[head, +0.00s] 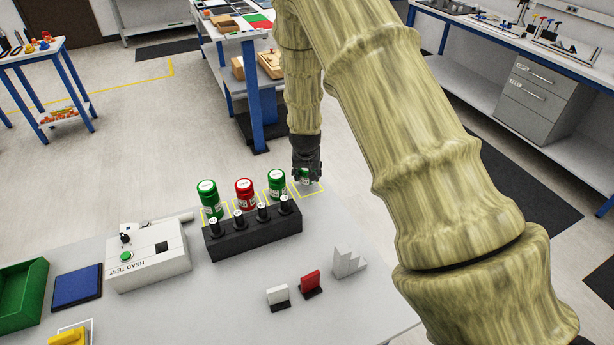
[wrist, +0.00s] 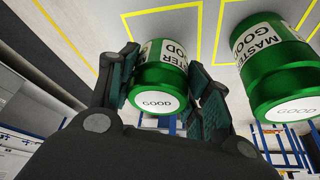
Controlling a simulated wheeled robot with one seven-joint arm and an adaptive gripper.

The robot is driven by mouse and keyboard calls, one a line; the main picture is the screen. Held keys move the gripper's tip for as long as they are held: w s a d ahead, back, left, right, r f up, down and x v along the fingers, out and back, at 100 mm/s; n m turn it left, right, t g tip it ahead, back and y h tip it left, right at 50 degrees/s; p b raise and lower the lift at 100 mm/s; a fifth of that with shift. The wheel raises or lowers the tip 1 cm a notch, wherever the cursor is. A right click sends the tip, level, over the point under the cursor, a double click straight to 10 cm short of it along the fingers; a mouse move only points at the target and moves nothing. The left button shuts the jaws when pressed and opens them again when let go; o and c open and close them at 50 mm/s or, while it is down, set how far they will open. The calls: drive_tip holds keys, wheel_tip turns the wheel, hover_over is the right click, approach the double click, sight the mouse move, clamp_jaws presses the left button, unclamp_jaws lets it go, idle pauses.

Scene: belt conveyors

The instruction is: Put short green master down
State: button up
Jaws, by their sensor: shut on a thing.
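My gripper (head: 306,170) points down at the far edge of the grey table. It is shut on a short green master (wrist: 158,88) with a white "MASTER GOOD" label and a white end reading "GOOD". The fingers are on both sides of it in the wrist view. In the head view the held master is mostly hidden by the fingers, over a yellow-outlined square (head: 318,190). I cannot tell whether it touches the table. A larger-looking green master (head: 277,183) stands beside it; it also shows in the wrist view (wrist: 272,80).
A red master (head: 244,194) and another green master (head: 208,200) stand to the left. A black rack (head: 253,236) with several pegs is in front of them. A white HEAD TEST box (head: 150,262), blue pad (head: 78,287) and green bin (head: 22,290) lie left. Small blocks stand front right.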

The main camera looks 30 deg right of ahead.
drive_tip(key=shift+f+p, duration=0.35)
drive_tip(key=shift+f, duration=0.9)
drive_tip(key=shift+f, duration=0.1)
drive_tip(key=o, duration=1.3)
drive_tip(key=b+v, duration=0.3)
drive_tip(key=v, duration=0.9)
drive_tip(key=shift+b, duration=0.3)
drive_tip(key=shift+r, duration=0.2)
